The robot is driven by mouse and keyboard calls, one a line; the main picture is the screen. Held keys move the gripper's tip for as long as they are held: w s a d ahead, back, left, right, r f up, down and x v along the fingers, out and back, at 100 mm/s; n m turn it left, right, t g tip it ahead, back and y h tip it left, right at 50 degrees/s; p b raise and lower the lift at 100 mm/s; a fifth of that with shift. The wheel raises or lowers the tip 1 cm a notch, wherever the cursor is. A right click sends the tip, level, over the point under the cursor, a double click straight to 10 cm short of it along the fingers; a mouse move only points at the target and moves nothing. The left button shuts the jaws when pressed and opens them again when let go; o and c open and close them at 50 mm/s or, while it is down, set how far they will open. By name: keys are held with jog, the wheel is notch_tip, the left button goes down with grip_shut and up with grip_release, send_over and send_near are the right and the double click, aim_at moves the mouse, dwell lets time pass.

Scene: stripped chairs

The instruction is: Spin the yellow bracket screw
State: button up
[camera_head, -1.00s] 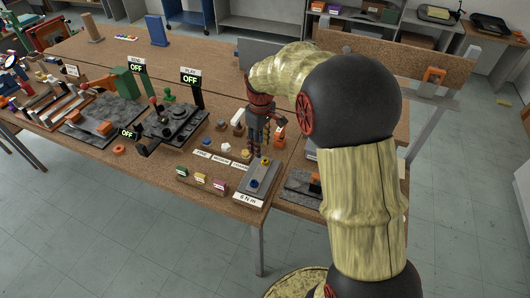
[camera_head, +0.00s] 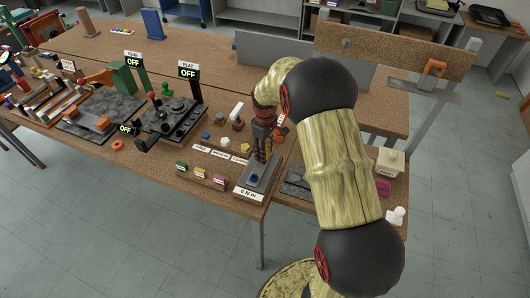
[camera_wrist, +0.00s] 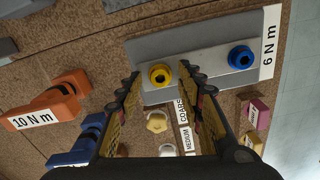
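The yellow bracket screw (camera_wrist: 160,75) is a round knob with a dark socket, set on a grey bracket plate (camera_wrist: 197,42). A blue screw (camera_wrist: 240,57) sits on the same plate; it also shows in the head view (camera_head: 254,178). My gripper (camera_wrist: 160,72) is open, with one finger on each side of the yellow screw in the wrist view. I cannot tell whether the fingers touch it. In the head view my gripper (camera_head: 262,155) is over the back part of the bracket and hides the yellow screw.
A "6 N m" label (camera_wrist: 269,42) lies at the plate's end. An orange "10 N m" tool (camera_wrist: 45,115), a blue piece (camera_wrist: 80,145) and a whitish knob (camera_wrist: 156,122) lie nearby. Small coloured blocks (camera_head: 200,173) stand left of the bracket. The table's front edge is close.

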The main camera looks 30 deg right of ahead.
jog(key=c, duration=0.3)
grip_shut()
dwell(0.3)
